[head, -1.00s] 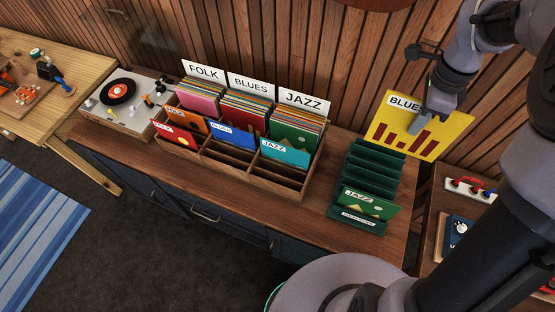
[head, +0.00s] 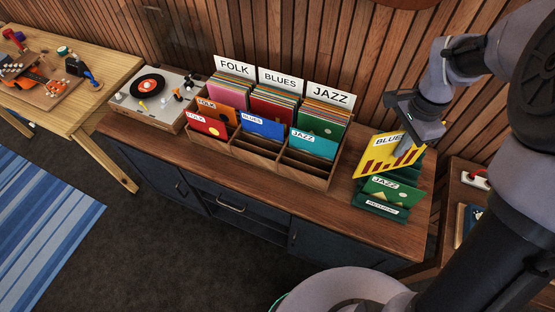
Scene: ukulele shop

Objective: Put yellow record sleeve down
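The yellow record sleeve (head: 384,158), marked BLUES with dark red bars, leans tilted at the dark green stepped rack (head: 362,204) on the right end of the cabinet. It is just behind the green JAZZ sleeve (head: 391,191), which stands in the rack's front. The yellow sleeve's lower edge is hidden, so I cannot tell which slot it is in. My gripper (head: 416,139) is at the sleeve's top right edge and covers the end of the word BLUES. Its fingertips are too small and overlapped to show whether they still pinch the sleeve.
A wooden record crate (head: 262,151) with FOLK, BLUES and JAZZ dividers stands left of the rack. A turntable (head: 156,97) is farther left. The wooden cabinet top (head: 325,205) is bare in front of the crate. The slatted wall (head: 300,40) is close behind.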

